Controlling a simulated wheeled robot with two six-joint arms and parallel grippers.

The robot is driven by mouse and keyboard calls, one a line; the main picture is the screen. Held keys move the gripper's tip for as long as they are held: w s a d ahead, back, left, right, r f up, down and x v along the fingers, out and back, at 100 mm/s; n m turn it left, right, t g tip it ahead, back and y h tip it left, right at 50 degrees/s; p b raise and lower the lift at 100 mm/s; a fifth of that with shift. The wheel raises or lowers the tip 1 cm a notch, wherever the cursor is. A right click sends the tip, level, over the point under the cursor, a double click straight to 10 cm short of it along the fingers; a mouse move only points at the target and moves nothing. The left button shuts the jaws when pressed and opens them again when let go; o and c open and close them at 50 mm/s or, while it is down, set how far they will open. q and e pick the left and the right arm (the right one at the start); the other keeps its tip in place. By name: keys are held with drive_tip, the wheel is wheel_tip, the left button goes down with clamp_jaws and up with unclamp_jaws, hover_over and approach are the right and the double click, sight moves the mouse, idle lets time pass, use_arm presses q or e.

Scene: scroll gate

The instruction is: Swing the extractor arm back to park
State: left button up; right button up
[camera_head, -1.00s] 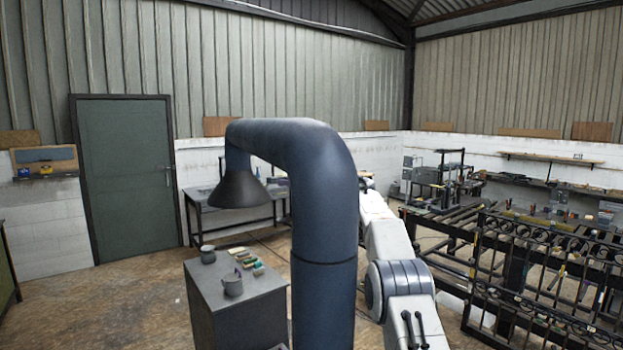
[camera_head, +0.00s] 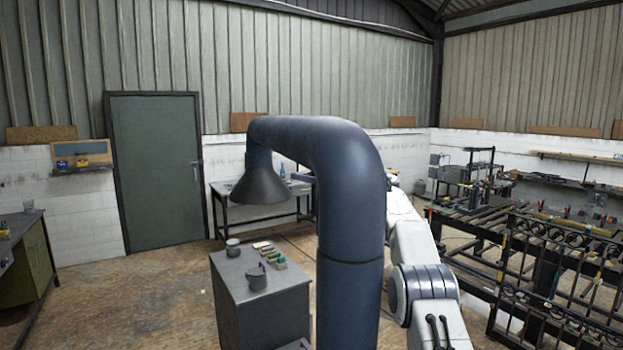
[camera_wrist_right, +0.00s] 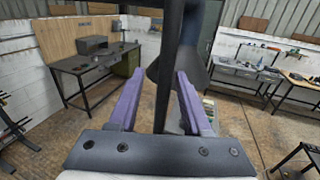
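The extractor arm is a thick dark blue duct (camera_head: 350,215) that rises close in front of me and bends left at the top. Its dark conical hood (camera_head: 260,186) hangs at the left end, opening downward. My right arm reaches behind the duct, which hides most of its far end. Only a bit of my right gripper (camera_head: 303,178) shows left of the duct. In the right wrist view its purple fingers (camera_wrist_right: 160,88) stand apart, with a thin dark upright bar (camera_wrist_right: 171,65) between them. I cannot tell whether they touch it. The hood (camera_wrist_right: 205,75) is just beyond. My left gripper is out of view.
A grey cabinet (camera_head: 262,310) with mugs and small coloured blocks stands below the hood. A green door (camera_head: 155,170) and a workbench (camera_head: 260,212) are behind. A green bench (camera_head: 32,262) stands at far left. Black metal gate racks (camera_head: 545,265) fill the right. Floor is open at left.

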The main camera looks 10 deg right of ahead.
drive_tip(key=b+v, duration=1)
drive_tip(key=shift+s, duration=0.25)
drive_tip(key=shift+d, duration=0.15)
